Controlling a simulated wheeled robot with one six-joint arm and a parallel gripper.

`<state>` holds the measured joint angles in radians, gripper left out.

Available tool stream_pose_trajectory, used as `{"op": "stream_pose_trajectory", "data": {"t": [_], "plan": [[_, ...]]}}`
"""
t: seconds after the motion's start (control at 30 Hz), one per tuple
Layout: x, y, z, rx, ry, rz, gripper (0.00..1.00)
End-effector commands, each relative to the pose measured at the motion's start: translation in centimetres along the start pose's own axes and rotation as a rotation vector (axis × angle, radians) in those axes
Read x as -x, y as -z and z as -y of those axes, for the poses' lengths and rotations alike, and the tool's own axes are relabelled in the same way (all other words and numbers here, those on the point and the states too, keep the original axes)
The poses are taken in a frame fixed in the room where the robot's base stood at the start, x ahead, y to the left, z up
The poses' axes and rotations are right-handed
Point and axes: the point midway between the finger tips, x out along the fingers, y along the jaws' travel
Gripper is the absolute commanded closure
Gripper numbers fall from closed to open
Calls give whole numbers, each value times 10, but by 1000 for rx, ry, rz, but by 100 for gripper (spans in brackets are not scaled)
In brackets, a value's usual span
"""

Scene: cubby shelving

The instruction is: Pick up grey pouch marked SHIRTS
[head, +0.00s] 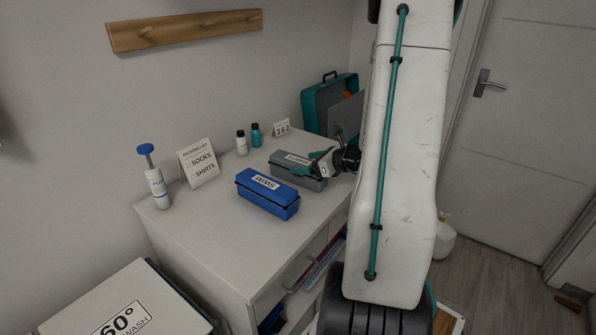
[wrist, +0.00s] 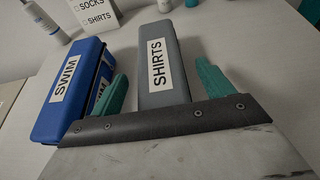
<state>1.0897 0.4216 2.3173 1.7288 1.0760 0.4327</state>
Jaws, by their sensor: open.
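The grey pouch marked SHIRTS (wrist: 183,88) lies on the white dresser top, its label facing up in the wrist view. In the head view the grey pouch (head: 288,174) is partly hidden behind my gripper. My gripper (head: 308,170) is open, with its teal fingers at the right end of the pouch. In the wrist view my gripper (wrist: 162,88) has one finger on each side of the pouch's near end. The left finger is in the gap between the grey pouch and the blue pouch. I cannot tell whether either finger touches the grey pouch.
A blue pouch marked SWIM (head: 267,193) lies close to the left of the grey one. A packing-list card (head: 198,163), a pump bottle (head: 156,185), two small bottles (head: 249,140) and a number card (head: 282,128) stand behind. A teal suitcase (head: 320,105) stands at the back right.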

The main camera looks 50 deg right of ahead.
Motion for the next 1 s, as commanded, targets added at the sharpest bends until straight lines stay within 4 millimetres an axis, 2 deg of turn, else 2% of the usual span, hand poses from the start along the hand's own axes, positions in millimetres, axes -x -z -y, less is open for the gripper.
{"op": "stream_pose_trajectory", "data": {"t": [0.2,0.23,0.4,0.43,0.77,1.0], "plan": [[-2,0,0,0,1,0,20],[-2,0,0,0,1,0,23],[-2,0,0,0,1,0,70],[-1,0,0,0,1,0,76],[1,-6,1,2,1,1,76],[18,-46,1,7,4,3,76]]}}
